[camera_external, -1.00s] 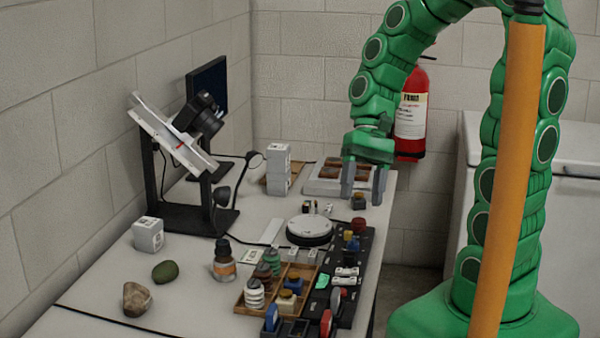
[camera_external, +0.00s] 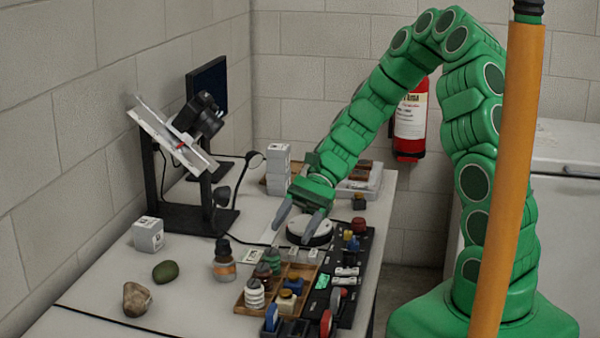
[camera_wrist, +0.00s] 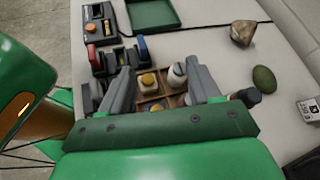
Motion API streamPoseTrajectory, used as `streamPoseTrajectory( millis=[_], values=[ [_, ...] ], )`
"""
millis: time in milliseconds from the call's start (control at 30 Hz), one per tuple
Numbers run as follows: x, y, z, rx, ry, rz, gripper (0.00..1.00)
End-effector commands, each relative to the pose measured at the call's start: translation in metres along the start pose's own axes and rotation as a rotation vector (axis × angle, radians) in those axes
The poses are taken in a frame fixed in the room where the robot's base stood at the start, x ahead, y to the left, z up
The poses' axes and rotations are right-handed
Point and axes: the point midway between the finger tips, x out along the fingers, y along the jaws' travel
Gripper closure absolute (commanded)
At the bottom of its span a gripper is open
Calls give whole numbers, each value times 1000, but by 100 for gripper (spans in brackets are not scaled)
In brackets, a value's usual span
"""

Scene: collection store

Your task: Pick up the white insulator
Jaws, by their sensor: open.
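The white insulator (camera_external: 254,294) is a small ribbed piece with a dark top. It stands upright in the front left compartment of a wooden divided tray (camera_external: 243,307). In the wrist view the white insulator (camera_wrist: 177,75) shows between my finger lines, near the right finger, beside a yellow-topped jar (camera_wrist: 148,80). My gripper (camera_external: 292,231) is open and empty, pointing down and forward above the table. It is behind the tray, near a round white disc (camera_external: 309,229), and apart from the insulator. In the wrist view my open fingers (camera_wrist: 159,68) partly hide the tray.
Brown and green insulators (camera_external: 271,262) stand close behind the white one. A dark bottle with an orange band (camera_external: 224,268) stands to the left. A black strip (camera_external: 352,270) with small parts lies to the right. A rock (camera_external: 136,300) and green stone (camera_external: 165,271) lie front left.

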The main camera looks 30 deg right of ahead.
Motion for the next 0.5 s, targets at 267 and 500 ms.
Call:
streamPoseTrajectory(
  millis=[267,500],
  values=[
    [20,-14,-48,209,-69,-91,38],
    [29,-18,-74,318,-97,-135,38]
  ],
)
